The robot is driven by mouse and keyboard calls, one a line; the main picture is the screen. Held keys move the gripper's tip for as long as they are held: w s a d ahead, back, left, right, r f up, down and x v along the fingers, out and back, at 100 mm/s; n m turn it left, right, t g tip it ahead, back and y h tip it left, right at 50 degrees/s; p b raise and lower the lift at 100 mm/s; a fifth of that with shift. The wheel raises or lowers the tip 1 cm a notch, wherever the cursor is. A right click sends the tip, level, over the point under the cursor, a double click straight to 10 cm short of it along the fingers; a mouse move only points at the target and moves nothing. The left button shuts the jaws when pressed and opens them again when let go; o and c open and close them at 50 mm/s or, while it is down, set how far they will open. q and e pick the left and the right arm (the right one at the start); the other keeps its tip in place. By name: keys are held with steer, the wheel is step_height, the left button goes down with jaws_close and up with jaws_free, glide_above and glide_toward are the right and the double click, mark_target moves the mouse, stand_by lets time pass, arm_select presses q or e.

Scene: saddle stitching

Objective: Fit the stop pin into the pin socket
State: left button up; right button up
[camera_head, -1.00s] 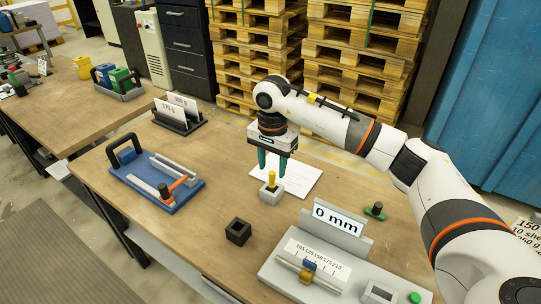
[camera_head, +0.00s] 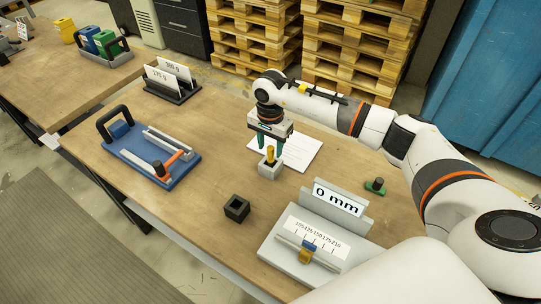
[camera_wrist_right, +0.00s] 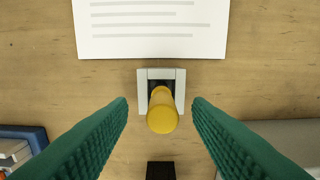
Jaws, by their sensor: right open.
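A yellow pin (camera_head: 270,154), which I take as the stop pin, stands in the square hole of a light grey block (camera_head: 268,171). In the right wrist view the pin (camera_wrist_right: 162,112) is between the green fingers, with gaps on both sides, and the block (camera_wrist_right: 177,78) is beyond it. My right gripper (camera_head: 271,152) is open around the top of the pin, pointing down. A black block (camera_head: 236,208) with a square opening stands nearer the front; whether it is the pin socket I cannot tell. My left gripper is not in view.
A white sheet (camera_head: 300,152) lies behind the grey block. A gauge with a "0 mm" sign (camera_head: 338,200) stands front right, with a small green piece (camera_head: 375,186) beyond it. A blue jig (camera_head: 150,165) lies left, and a card holder (camera_head: 172,90) stands behind. Bare table surrounds the black block.

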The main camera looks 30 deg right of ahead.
mark_target(271, 159)
step_height(271, 159, down, 2)
steer(key=shift+s+f, duration=0.1)
steer(key=shift+f, duration=0.1)
steer(key=shift+f+p, duration=0.25)
steer(key=shift+p, duration=0.05)
steer(key=shift+f, duration=0.1)
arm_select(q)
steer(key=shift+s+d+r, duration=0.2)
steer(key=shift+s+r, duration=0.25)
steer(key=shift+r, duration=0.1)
arm_select(e)
jaws_close()
